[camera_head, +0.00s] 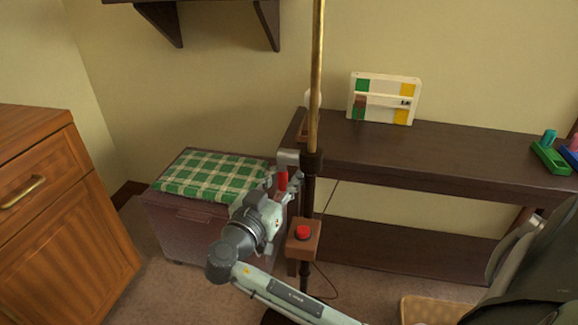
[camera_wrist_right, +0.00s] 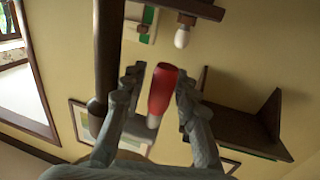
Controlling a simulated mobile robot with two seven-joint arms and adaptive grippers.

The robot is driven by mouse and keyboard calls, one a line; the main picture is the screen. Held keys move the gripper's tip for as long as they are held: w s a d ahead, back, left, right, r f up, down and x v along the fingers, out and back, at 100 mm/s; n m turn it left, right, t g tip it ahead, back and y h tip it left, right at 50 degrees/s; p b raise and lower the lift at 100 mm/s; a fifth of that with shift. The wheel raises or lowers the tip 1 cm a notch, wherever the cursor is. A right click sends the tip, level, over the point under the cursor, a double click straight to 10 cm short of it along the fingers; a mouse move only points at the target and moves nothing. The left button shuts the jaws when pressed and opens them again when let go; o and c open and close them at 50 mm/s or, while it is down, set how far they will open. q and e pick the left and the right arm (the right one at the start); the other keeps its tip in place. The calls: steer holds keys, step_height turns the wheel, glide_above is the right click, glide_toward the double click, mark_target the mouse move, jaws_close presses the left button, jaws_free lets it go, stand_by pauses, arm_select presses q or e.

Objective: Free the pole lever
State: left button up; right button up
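The pole (camera_head: 316,80) stands upright, brass above and dark below a collar. A red lever handle (camera_head: 283,180) shows beside the pole, just below a pale grey bracket (camera_head: 287,158). My right gripper (camera_head: 281,184) is at the handle, its fingers either side of it. In the right wrist view the red handle (camera_wrist_right: 162,88) with a whitish end lies between the spread fingers of my right gripper (camera_wrist_right: 158,85). A gap shows on its left; contact on the right is unclear. My left gripper is not in view.
A wooden box with a red button (camera_head: 303,233) is on the pole below the gripper. A dark shelf table (camera_head: 440,155) stands right, carrying a coloured board (camera_head: 384,98). A chest with a green checked cushion (camera_head: 210,177) is behind my arm; a wooden cabinet (camera_head: 65,215) stands left.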

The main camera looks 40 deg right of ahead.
steer(key=shift+x, duration=1.25)
jaws_close()
